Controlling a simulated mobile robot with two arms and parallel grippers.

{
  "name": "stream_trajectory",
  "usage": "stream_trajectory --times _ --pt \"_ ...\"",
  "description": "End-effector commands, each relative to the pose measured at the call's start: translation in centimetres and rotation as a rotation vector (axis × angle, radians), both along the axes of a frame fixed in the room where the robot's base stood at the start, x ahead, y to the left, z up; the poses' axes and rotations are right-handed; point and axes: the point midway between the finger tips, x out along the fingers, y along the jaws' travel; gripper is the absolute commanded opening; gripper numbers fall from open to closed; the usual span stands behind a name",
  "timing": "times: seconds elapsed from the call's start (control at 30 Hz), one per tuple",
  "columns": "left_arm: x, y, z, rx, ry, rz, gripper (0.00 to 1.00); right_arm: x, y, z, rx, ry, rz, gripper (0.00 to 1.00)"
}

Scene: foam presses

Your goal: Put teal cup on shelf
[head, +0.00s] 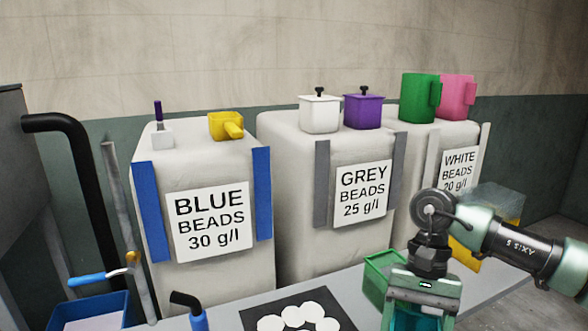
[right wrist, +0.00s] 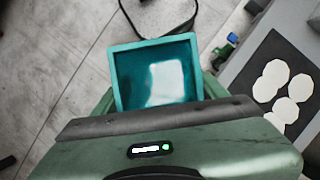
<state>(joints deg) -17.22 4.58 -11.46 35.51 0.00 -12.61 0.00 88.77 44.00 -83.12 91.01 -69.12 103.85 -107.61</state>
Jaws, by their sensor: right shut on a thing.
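The teal cup (head: 432,318) is at the bottom of the head view, under my right gripper (head: 425,286), which is shut on it. In the right wrist view the cup (right wrist: 124,80) is square and open-topped, with a pale patch inside. The gripper body hides its near side there. A grey shelf-like surface (head: 232,312) runs along the front of the bead sacks; the cup is near its right part. Whether they touch cannot be told. My left gripper is not in view.
A green bin (head: 372,283) sits close left of the cup. A black mat (head: 253,318) with white discs lies on the grey surface. Large sacks stand behind, topped by a yellow scoop (head: 224,126), white pot (head: 319,115), purple pot (head: 363,111), green mug (head: 418,98) and pink mug (head: 456,97).

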Motion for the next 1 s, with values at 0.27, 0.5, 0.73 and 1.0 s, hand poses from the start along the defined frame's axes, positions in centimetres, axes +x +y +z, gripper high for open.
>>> stream_trajectory --times 0.27,0.5,0.73,1.0 --pt "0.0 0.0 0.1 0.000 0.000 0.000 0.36 -4.5 0.6 -2.1 -0.001 -0.002 0.359 0.31" --pt "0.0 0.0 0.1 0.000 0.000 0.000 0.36 -8.1 0.5 -6.3 0.001 0.000 0.380 0.31" --pt "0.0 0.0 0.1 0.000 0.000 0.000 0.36 -8.5 0.7 -6.9 0.004 -0.004 0.379 0.31" --pt "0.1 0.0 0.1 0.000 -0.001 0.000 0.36 -8.5 0.7 -6.9 0.004 -0.003 0.380 0.31"
